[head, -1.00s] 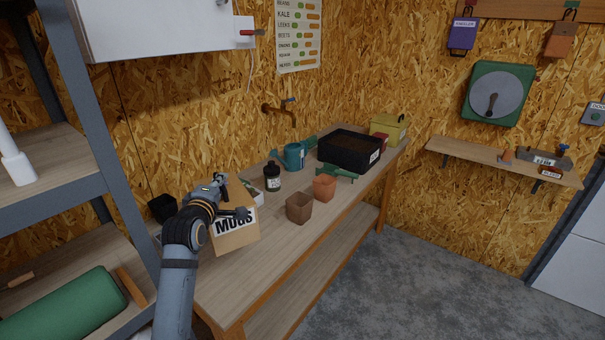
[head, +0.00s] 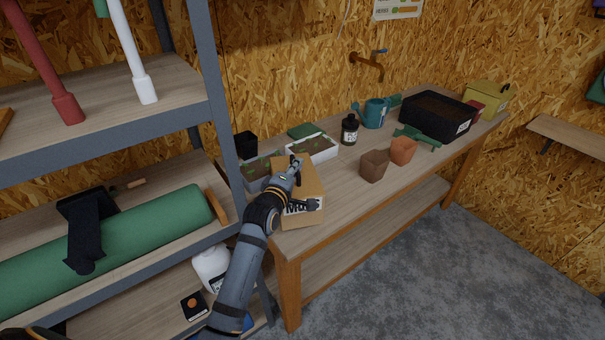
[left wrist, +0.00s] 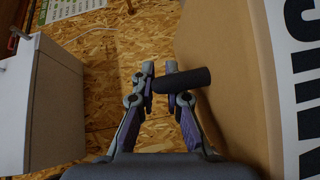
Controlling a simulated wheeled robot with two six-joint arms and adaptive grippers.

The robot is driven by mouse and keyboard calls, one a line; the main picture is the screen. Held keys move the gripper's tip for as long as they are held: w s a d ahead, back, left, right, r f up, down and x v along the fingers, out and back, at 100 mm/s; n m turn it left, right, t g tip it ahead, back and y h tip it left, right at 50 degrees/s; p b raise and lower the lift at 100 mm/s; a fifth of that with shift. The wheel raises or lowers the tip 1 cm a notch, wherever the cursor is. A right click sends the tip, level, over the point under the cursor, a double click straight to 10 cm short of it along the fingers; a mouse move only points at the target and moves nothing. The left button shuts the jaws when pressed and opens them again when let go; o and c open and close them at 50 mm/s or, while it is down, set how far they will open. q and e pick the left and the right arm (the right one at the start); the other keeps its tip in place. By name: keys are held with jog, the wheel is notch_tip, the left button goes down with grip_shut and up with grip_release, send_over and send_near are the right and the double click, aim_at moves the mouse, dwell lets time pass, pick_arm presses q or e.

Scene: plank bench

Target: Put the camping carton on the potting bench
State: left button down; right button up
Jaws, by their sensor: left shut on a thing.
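A brown carton (head: 311,180) with a white label in black letters is at the near left end of the wooden potting bench (head: 330,222). My left arm hides part of the label. My left gripper (head: 295,172) is at the carton's left side. In the left wrist view its fingers (left wrist: 162,82) are shut on a short black bar handle (left wrist: 186,79) beside the carton's face (left wrist: 225,70). I cannot tell whether the carton rests on the bench top or hangs just above it. My right gripper is not in view.
Seedling trays (head: 318,148) stand behind the carton. A dark bottle (head: 349,131), a watering can (head: 374,113), a brown pot (head: 373,166), an orange pot (head: 403,151) and a black tub (head: 432,114) stand further right. A grey shelf rack (head: 196,90) rises close on the left.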

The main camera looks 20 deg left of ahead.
aim_at(297, 180)
pick_arm(q)
jog(key=shift+f, duration=1.85)
jog(key=shift+f+p, duration=0.3)
jog(key=shift+f, duration=0.15)
jog(key=c, duration=1.4)
grip_release()
jog(key=shift+f, duration=0.1)
